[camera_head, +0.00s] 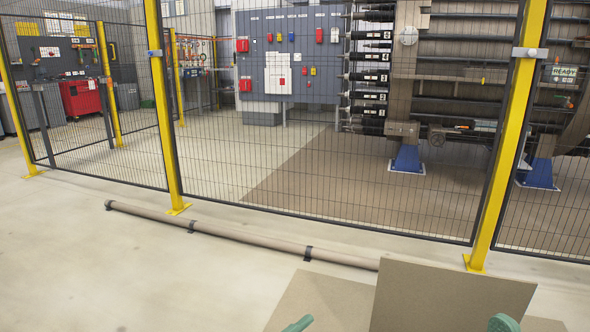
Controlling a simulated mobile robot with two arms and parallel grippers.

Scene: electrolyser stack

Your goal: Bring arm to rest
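No object named by the task is in view.
A wire mesh fence with yellow posts (165,110) crosses the view. Behind it stand the electrolyser stack (465,60) and a grey wall panel (290,45). A long pipe (240,235) lies on the floor before the fence. The floor at left is clear.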

